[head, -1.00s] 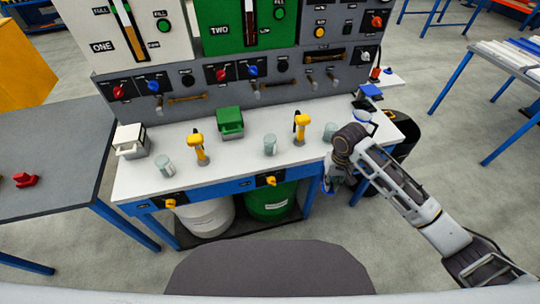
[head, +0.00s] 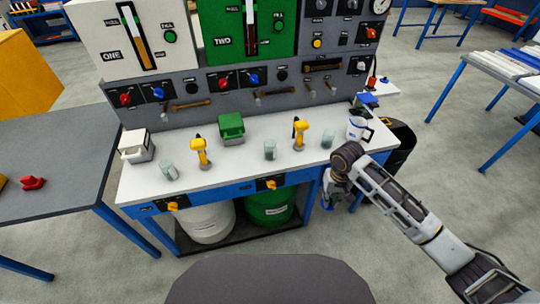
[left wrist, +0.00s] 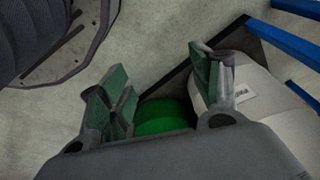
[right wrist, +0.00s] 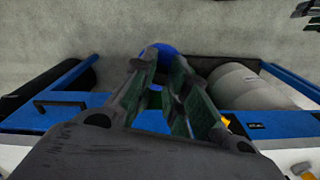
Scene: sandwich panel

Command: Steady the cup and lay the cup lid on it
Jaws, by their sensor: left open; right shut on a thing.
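Several grey translucent cups stand upright on the white bench: one at the left (head: 168,169), one in the middle (head: 270,149) and one toward the right (head: 328,138). I cannot tell which is the task's cup. My right gripper (head: 329,197) is low in front of the bench's right end, apart from the cups. It is shut on a blue rounded thing (right wrist: 160,54), perhaps the cup lid, mostly hidden by the fingers. My left gripper (left wrist: 160,78) is open and empty in the left wrist view, outside the head view.
Two yellow-handled tools (head: 201,152) (head: 299,133) stand near the cups. A green box (head: 231,128) and a white box (head: 137,147) stand behind. White (head: 206,222) and green drums (head: 270,206) are below.

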